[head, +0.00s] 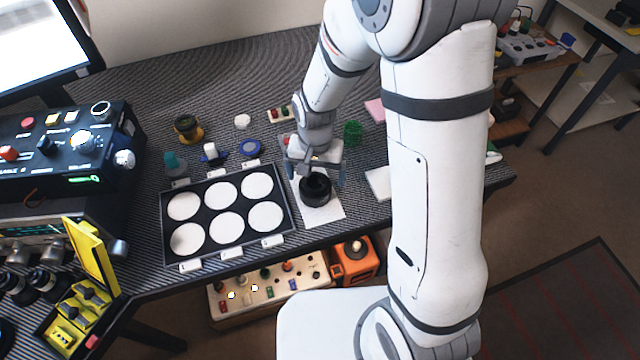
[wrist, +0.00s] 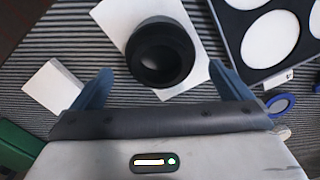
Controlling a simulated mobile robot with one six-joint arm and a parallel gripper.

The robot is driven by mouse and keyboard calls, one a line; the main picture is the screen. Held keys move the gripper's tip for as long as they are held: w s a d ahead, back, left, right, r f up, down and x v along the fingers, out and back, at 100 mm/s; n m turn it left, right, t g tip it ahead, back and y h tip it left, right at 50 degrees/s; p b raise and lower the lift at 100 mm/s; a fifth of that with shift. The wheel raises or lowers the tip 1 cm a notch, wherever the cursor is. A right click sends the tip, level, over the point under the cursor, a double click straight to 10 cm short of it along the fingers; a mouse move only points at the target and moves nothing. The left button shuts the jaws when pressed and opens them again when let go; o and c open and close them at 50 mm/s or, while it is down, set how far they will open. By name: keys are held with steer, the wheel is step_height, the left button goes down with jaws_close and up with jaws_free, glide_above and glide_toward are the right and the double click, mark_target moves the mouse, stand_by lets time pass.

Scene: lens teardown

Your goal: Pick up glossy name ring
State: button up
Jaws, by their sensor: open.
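A round black lens (head: 315,189) stands on a white sheet (head: 322,214) on the striped table, right of the black tray. In the wrist view the lens (wrist: 160,55) shows a dark, shiny front with round rims. I cannot tell the name ring apart from the rest of the black lens. My gripper (head: 316,176) is over the lens, pointing down, and partly hides it in the head view. In the wrist view my gripper (wrist: 160,78) is open, one blue-grey finger on each side of the lens, with visible space between. Nothing is held.
A black tray (head: 206,214) with several white discs lies left of the sheet. A blue ring (head: 251,147), a green cup (head: 353,132) and a white block (head: 379,183) are nearby. A control box (head: 60,150) and yellow case (head: 92,258) stand at the left.

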steer(key=f, duration=0.2)
steer(key=shift+s+a+f, duration=0.15)
steer(key=shift+s+f, duration=0.15)
steer(key=shift+f, duration=0.55)
steer(key=shift+c, duration=0.6)
steer(key=c, duration=0.9)
steer(key=shift+c, duration=0.2)
